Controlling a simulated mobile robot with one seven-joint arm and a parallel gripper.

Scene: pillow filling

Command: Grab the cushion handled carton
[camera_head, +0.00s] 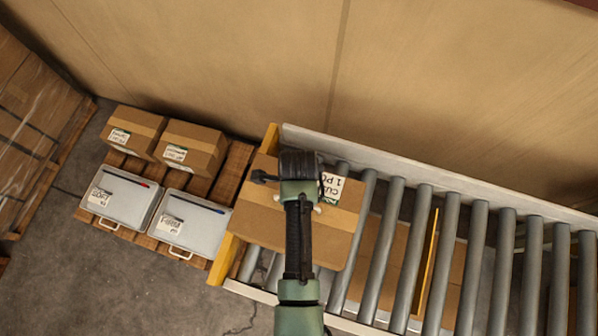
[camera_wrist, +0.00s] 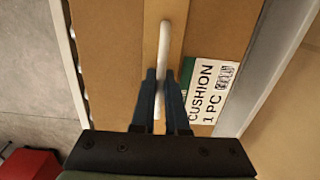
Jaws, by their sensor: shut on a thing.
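The cushion carton (camera_head: 342,229) is a brown box at the left end of the roller conveyor, partly hidden under my arm in the head view. In the wrist view its top (camera_wrist: 112,60) fills the middle, with a white and green label (camera_wrist: 212,88) reading "CUSHION 1 PC". A white bar handle (camera_wrist: 164,45) runs along a lighter tape strip on it. My gripper (camera_wrist: 160,100) is shut on the white handle, one dark finger on each side. The fingertips are hidden under my arm in the head view. I cannot tell whether the carton is lifted off the rollers.
The roller conveyor (camera_head: 450,250) extends right, with a pale side rail (camera_head: 440,177) and a yellow end frame (camera_head: 226,258). On a wooden pallet (camera_head: 230,170) at left stand two brown cartons (camera_head: 195,148) and two grey cases (camera_head: 190,222). A red object (camera_wrist: 28,163) lies lower left in the wrist view.

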